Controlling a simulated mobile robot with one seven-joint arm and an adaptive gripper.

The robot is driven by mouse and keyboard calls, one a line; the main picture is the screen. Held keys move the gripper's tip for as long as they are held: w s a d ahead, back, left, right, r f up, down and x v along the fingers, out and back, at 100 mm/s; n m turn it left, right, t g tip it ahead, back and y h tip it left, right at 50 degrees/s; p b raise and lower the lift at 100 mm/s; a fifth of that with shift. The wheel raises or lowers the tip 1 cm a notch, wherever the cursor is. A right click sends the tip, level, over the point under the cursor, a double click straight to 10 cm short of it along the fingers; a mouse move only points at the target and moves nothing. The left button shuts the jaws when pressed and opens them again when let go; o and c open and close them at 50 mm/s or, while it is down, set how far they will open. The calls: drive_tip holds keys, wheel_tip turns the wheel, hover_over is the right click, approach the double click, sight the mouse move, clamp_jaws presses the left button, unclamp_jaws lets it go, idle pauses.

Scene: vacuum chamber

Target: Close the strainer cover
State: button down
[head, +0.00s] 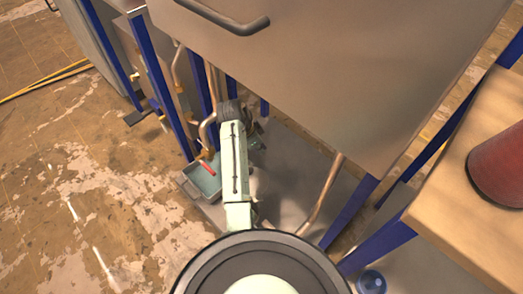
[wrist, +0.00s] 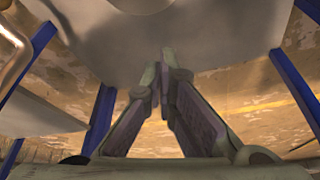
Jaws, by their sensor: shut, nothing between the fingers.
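My gripper (wrist: 162,62) is shut and empty; its fingers converge at the tips in the wrist view. It points under a grey metal surface with a rounded edge (wrist: 225,35). In the head view my own arm mostly hides the gripper, low beside the large metal chamber (head: 350,75). A small grey-green open box (head: 205,179) with a red bar-like part (head: 207,167) sits left of my arm near the floor. I cannot tell whether it is the strainer, and no strainer cover can be made out clearly.
Copper pipes (head: 324,195) and blue legs (head: 152,70) stand close around my arm under the chamber. A wooden table (head: 450,215) with a red cylinder (head: 500,168) is at the right. A yellow cable (head: 45,83) lies on the open floor at left.

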hover_over(256, 171)
drive_tip(key=w+d, duration=0.1)
drive_tip(key=d, duration=0.4)
wheel_tip(256, 171, down, 9)
drive_tip(key=a, duration=0.3)
drive_tip(key=shift+s+f, duration=0.1)
drive_tip(key=shift+s, duration=0.2)
drive_tip(key=shift+s+a+f, duration=0.15)
drive_tip(key=shift+s+a, duration=0.15)
drive_tip(key=shift+a, duration=0.3)
drive_tip(key=shift+a+p, duration=0.15)
drive_tip(key=shift+p, duration=0.3)
drive_tip(key=shift+a+n, duration=0.25)
drive_tip(key=shift+n, duration=0.15)
